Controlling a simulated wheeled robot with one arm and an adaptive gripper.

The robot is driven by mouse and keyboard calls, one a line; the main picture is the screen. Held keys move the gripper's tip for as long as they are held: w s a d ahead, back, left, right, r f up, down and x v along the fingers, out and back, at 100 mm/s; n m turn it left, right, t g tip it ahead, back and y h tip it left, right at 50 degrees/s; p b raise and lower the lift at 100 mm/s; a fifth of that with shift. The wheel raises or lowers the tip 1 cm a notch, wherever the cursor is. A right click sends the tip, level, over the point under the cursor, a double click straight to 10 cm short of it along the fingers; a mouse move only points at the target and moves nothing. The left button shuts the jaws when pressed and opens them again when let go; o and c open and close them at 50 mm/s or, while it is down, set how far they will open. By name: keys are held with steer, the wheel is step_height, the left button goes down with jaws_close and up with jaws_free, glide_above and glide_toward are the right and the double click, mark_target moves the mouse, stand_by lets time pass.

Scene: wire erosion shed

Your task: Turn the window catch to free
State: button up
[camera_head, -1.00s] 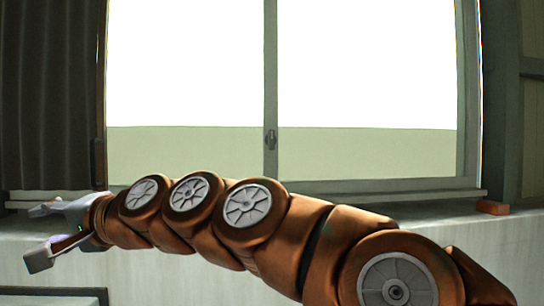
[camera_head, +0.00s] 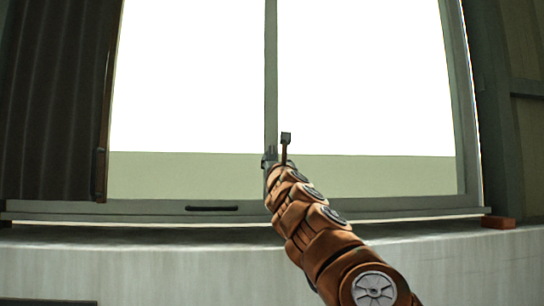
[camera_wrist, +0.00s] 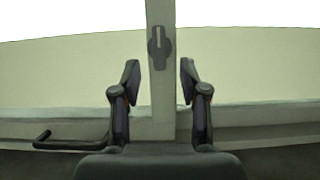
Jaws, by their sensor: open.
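The window catch (camera_wrist: 160,48) is a small dark grey piece on the pale upright bar (camera_wrist: 160,95) between the two panes. In the wrist view it stands upright, with a pale strip on its upper part. My gripper (camera_wrist: 157,82) is open, with one finger on each side of the bar and nothing between them. The catch shows just above and between the fingertips, apart from them. In the head view my gripper (camera_head: 278,148) is in front of the bar and largely hides the catch there.
A dark pull handle (camera_head: 212,208) is on the lower window frame, left of my arm; it also shows in the wrist view (camera_wrist: 70,146). A dark curtain (camera_head: 58,100) hangs at the left. An orange-brown block (camera_head: 498,222) sits on the sill's right end.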

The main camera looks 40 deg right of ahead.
mark_target(272, 154)
steer(key=shift+r+p+x, duration=0.25)
steer(key=shift+p+x, duration=1.5)
steer(key=shift+x, duration=0.55)
steer(key=shift+p+x, duration=0.85)
steer(key=shift+x, duration=0.15)
steer(key=shift+f, duration=0.1)
steer(key=c, duration=0.8)
